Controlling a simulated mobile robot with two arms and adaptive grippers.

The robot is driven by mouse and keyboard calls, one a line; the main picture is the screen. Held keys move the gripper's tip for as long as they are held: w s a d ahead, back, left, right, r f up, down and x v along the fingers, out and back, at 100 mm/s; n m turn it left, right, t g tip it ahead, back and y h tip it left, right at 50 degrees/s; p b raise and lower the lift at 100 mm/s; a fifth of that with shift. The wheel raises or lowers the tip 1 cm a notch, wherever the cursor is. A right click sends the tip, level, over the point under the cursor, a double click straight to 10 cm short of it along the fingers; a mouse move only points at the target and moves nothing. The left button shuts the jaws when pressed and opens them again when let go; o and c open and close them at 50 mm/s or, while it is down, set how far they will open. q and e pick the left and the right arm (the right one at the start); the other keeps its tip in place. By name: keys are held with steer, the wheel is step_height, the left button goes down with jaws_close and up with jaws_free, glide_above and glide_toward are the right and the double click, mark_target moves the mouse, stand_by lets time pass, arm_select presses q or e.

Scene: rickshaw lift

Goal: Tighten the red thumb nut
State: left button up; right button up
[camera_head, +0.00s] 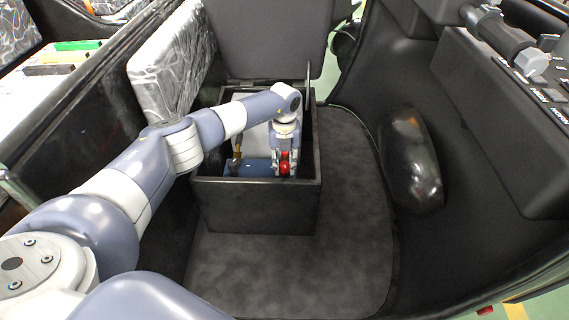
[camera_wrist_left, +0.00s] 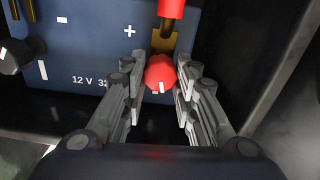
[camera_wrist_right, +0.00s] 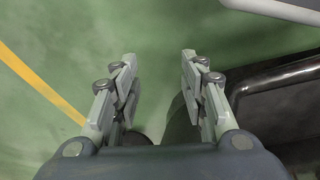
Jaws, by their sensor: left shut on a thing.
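The red thumb nut (camera_wrist_left: 160,73) sits at the plus terminal of a blue battery (camera_wrist_left: 85,60) marked 12 V. In the head view the red nut (camera_head: 284,168) shows inside a black open box. My left gripper (camera_wrist_left: 160,80) reaches down into the box, with its two fingers closed on either side of the nut. A brass lug (camera_wrist_left: 163,42) with a red sleeve (camera_wrist_left: 171,8) lies just beyond the nut. My right gripper (camera_wrist_right: 158,70) is open and empty above a green floor, seen only in the right wrist view.
The black box (camera_head: 255,208) has tall walls around the battery, and its raised lid (camera_head: 270,35) stands behind. A black terminal knob (camera_wrist_left: 14,57) sits by the minus mark. Dark carpet (camera_head: 350,200) to the right is clear. A yellow line (camera_wrist_right: 40,85) crosses the green floor.

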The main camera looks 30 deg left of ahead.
mark_target(284, 164)
arm_select(q)
steer(key=m, duration=0.2)
steer(key=shift+m, duration=0.7)
arm_select(e)
steer(key=shift+w+r, duration=0.15)
steer(key=shift+r, duration=0.95)
steer(key=shift+d, duration=0.1)
arm_select(q)
steer(key=o, duration=0.8)
steer(key=shift+r, duration=0.1)
step_height(284, 164, up, 12)
steer(key=shift+f, duration=0.1)
